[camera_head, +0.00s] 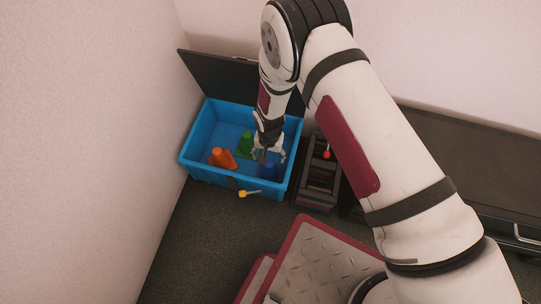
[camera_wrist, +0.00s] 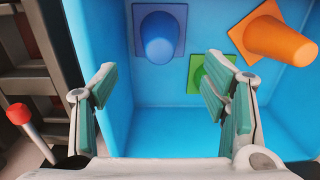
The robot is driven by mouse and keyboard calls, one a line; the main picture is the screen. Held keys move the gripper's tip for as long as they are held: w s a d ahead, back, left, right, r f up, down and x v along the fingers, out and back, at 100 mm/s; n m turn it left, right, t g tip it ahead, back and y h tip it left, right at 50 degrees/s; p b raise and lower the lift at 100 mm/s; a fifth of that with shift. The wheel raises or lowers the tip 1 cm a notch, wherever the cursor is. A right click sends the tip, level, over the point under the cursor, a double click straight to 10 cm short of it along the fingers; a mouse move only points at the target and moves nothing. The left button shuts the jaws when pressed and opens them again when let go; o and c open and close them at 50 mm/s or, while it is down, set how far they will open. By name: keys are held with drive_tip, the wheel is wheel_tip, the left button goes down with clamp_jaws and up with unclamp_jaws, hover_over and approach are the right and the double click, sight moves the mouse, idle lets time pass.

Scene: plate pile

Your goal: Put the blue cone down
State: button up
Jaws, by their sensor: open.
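The blue cone (camera_wrist: 158,42) stands upright on the floor of the blue bin in the wrist view, with its square base flat. In the head view the blue cone (camera_head: 268,170) is at the right end of the bin (camera_head: 225,183). My gripper (camera_wrist: 168,85) is open and empty, its fingers spread above the bin floor with the cone beyond them and apart from them. In the head view my gripper (camera_head: 267,152) hangs over the bin's right part, partly covering what is behind it.
An orange cone (camera_head: 216,157) lies tilted in the bin, near a green cone (camera_head: 246,142). A dark rack with a red-knobbed lever (camera_head: 326,154) stands right of the bin. A yellow-handled thing (camera_head: 243,194) is at the bin's front. Dark floor is free in front.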

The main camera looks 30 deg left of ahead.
drive_tip(key=shift+r, duration=0.25)
drive_tip(key=w+d+r, duration=0.3)
drive_tip(key=d+r, duration=0.1)
drive_tip(key=r, duration=0.6)
drive_tip(key=w+d+r+m, duration=0.1)
drive_tip(key=w+d+r, duration=0.25)
drive_tip(key=r, duration=0.55)
drive_tip(key=w+d+r, duration=0.3)
drive_tip(key=d+r, duration=0.1)
drive_tip(key=r, duration=0.6)
drive_tip(key=s+d+r, duration=0.1)
drive_tip(key=d+r, duration=0.7)
drive_tip(key=r, duration=0.3)
drive_tip(key=s+d+r+m, duration=0.2)
drive_tip(key=s+d+r, duration=1)
drive_tip(key=d+r, duration=0.15)
drive_tip(key=s+d, duration=0.3)
drive_tip(key=s, duration=0.5)
drive_tip(key=s+d, duration=0.3)
drive_tip(key=s, duration=0.5)
drive_tip(key=shift+s+d+r, duration=0.35)
drive_tip(key=shift+d+r, duration=0.05)
drive_tip(key=shift+r, duration=0.05)
